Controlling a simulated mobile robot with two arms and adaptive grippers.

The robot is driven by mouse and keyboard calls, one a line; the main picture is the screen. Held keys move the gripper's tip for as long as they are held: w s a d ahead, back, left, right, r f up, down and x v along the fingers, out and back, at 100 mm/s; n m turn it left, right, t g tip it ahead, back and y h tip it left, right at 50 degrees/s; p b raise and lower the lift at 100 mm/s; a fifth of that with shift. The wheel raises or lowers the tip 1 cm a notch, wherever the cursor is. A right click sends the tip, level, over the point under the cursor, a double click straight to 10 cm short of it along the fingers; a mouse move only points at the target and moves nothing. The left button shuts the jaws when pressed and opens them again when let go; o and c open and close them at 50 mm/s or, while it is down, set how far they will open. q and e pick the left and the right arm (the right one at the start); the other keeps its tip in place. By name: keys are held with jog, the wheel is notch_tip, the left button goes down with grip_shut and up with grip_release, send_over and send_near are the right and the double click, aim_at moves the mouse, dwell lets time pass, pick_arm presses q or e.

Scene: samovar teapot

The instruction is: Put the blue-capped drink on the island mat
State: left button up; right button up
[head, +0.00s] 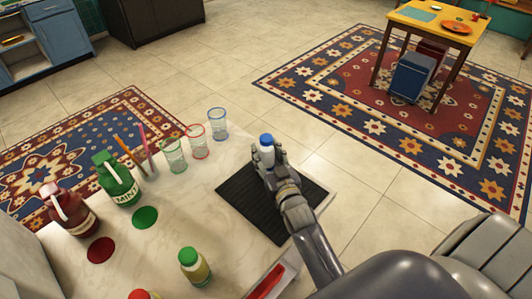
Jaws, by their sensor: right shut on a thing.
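The blue-capped drink (267,141) is a small bottle with a white or pale body, seen in the head view near the middle. My right gripper (268,158) is shut on it and hides its lower part. The bottle looks upright. It appears over the far part of the black island mat (240,202), which lies at the right end of the pale island top. I cannot tell whether the bottle's base touches the mat. My left gripper does not show.
Rimmed glasses in green (174,155), red (198,142) and blue (218,124) stand left of the mat. A green-capped bottle (193,266), a green jug (117,180) and a dark red jug (70,210) stand on the island. The island's right edge is close to the mat.

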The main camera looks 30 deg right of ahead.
jog(key=shift+s, duration=0.25)
jog(key=o, duration=1)
jog(key=shift+a, duration=0.1)
jog(key=shift+o, duration=1.2)
jog(key=shift+s, duration=0.15)
jog(key=s, duration=0.3)
jog(key=s+a+b, duration=0.1)
jog(key=s, duration=0.2)
jog(key=s+b, duration=0.1)
jog(key=s, duration=0.3)
jog(key=shift+a, duration=0.2)
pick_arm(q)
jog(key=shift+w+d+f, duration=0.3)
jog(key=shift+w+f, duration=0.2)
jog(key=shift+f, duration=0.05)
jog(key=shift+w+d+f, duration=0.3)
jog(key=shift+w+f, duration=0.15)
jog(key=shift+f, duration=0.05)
pick_arm(e)
jog(key=shift+s+a+r, duration=0.1)
jog(key=shift+s+r, duration=0.05)
jog(key=shift+s, duration=0.65)
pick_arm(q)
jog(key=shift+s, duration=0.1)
